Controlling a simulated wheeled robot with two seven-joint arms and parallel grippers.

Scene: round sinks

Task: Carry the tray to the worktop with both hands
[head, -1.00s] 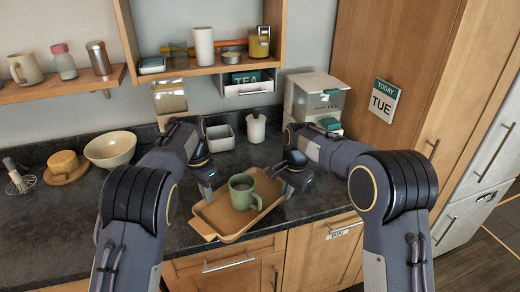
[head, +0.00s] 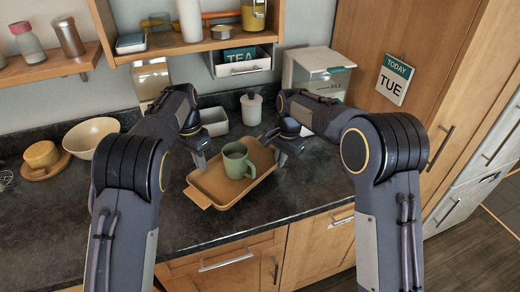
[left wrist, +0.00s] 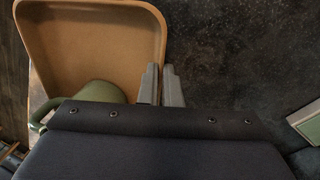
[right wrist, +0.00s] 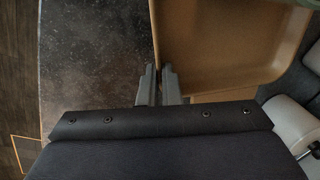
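The brown tray (head: 222,199) is over the dark worktop (head: 120,225), behind its front edge. I cannot tell whether it touches the surface. A green mug (head: 236,161) stands upright in it. My left gripper (head: 203,165) is shut on the tray's left side wall; in the left wrist view, its fingers (left wrist: 161,84) are close together with the wall between them. My right gripper (head: 277,152) is shut on the opposite wall; its fingers (right wrist: 159,84) show this in the right wrist view. The mug is partly hidden in the left wrist view.
A white canister (head: 251,109) and a grey container (head: 214,122) stand behind the tray. A dispenser (head: 318,72) stands at back right. Worktop at the front left is clear.

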